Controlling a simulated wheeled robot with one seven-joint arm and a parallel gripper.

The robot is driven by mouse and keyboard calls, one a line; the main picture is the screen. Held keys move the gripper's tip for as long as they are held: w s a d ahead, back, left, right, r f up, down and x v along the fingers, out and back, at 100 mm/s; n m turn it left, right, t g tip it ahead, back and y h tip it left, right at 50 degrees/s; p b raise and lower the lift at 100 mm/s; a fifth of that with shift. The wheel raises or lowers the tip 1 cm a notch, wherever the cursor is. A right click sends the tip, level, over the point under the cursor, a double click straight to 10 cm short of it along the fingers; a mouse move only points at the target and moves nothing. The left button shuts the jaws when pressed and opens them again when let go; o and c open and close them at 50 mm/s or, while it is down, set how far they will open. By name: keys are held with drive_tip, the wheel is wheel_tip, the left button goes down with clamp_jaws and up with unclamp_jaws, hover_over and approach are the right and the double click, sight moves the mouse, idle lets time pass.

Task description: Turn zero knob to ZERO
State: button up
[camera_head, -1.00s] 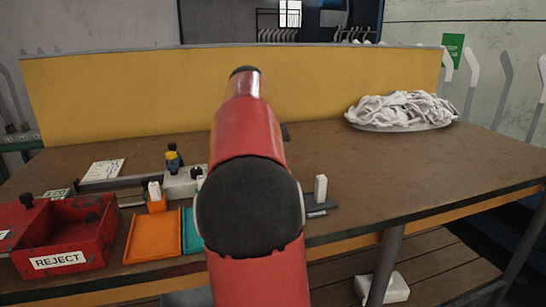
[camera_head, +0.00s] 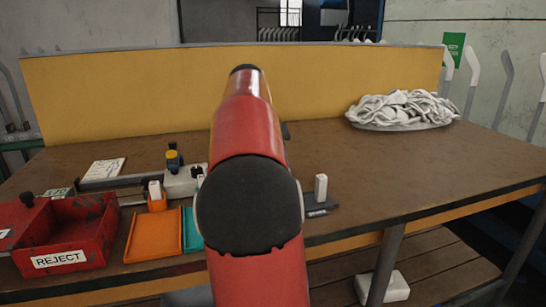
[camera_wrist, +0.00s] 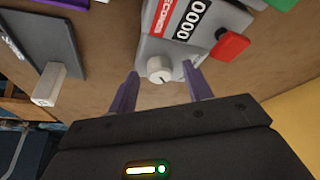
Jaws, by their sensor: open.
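The zero knob is a small round white knob (camera_wrist: 160,69) with a dark pointer mark, on the front of a grey counter device (camera_wrist: 190,35). The device shows a display reading 0000 and a red part at its right. My gripper (camera_wrist: 160,80) is open in the wrist view, with its two purple fingers on either side of the knob. I cannot tell whether the fingers touch it. In the head view my red arm hides the gripper and the knob.
A red REJECT bin (camera_head: 65,235), an orange tray (camera_head: 153,236) and a grey device with a yellow knob (camera_head: 180,180) stand at the left. A pile of white socks (camera_head: 402,108) lies back right.

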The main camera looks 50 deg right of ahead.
drive_tip(key=v, duration=0.7)
drive_tip(key=shift+r, duration=0.35)
drive_tip(key=shift+a, duration=0.1)
